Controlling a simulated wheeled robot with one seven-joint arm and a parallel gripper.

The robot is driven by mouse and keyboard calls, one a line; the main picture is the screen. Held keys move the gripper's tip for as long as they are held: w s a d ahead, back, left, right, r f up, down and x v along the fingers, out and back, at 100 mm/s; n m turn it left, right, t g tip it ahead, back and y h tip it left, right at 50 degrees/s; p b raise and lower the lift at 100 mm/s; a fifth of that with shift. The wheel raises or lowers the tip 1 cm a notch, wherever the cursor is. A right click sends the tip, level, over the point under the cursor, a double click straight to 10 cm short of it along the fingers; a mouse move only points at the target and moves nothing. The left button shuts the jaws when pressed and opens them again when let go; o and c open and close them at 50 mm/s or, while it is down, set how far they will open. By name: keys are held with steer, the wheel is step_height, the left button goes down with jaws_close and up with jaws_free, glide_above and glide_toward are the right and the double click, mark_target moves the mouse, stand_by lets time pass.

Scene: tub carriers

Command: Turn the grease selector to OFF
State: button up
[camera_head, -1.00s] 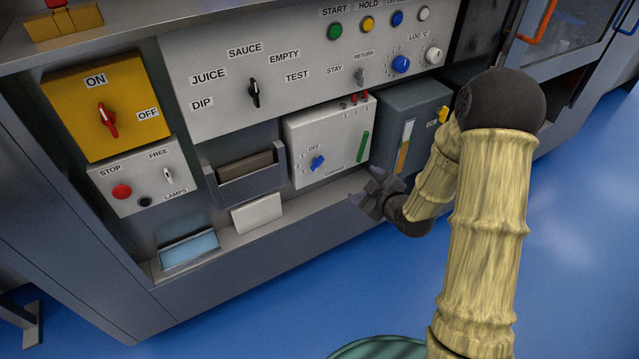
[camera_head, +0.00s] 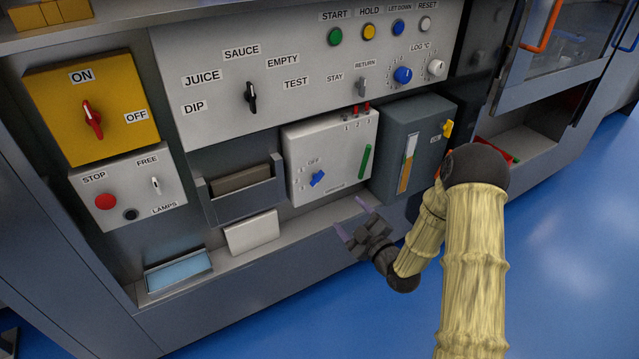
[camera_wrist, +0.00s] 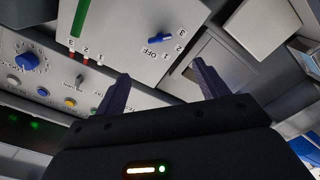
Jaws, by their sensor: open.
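The grease selector appears to be the blue knob (camera_head: 318,179) on a white box (camera_head: 335,150) with an OFF label above the knob and small numbers at its left. Its handle lies diagonally, from lower left to upper right; which mark it points at is unclear. In the wrist view the knob (camera_wrist: 187,14) shows near the top edge, beyond the fingertips, with OFF and the numbers beside it. My gripper (camera_head: 354,220) is open and empty, below and right of the knob, apart from the box. Its two purple fingers (camera_wrist: 160,74) are spread in the wrist view.
A grey box (camera_head: 395,140) with a gauge and yellow knob stands right of the white box. A grey holder (camera_head: 245,200) and white block (camera_head: 252,233) are at its left. A ledge (camera_head: 205,262) runs below. The large panel (camera_head: 220,60) with more knobs is above.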

mark_target(319, 181)
steer(key=b+x, duration=0.2)
steer(key=x, duration=1.4)
steer(key=shift+w+a, duration=0.1)
steer(key=shift+a, duration=0.05)
steer(key=c, duration=1)
